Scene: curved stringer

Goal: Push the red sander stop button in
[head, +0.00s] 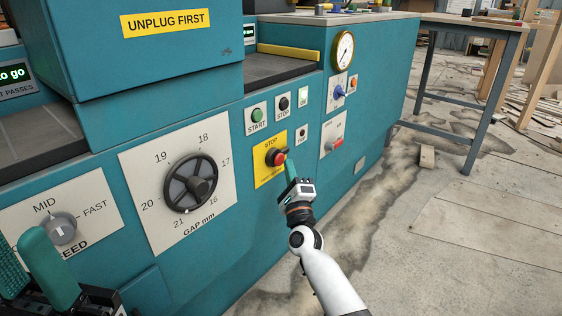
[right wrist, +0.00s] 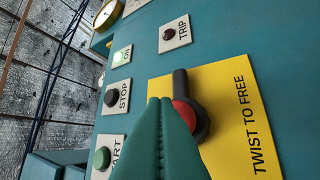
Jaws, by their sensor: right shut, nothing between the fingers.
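The red sander stop button (head: 274,157) sits on a yellow plate (head: 263,177) on the teal machine front. In the right wrist view, the red button (right wrist: 184,114) shows partly, with a dark collar around it, behind my fingers. My right gripper (head: 290,164) is shut and empty, its green fingertips just right of the button in the head view. In the right wrist view, my right gripper's fingertips (right wrist: 161,101) overlap the button's edge; I cannot tell if they touch it. My left gripper (head: 30,248) is at the lower left, its green fingers apart and empty.
Green START (head: 257,115) and black STOP (head: 283,104) buttons sit above the yellow plate. A small TRIP light (head: 301,134) is to its upper right. A black handwheel (head: 190,183) protrudes to its left. Open floor and a workbench (head: 468,22) lie to the right.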

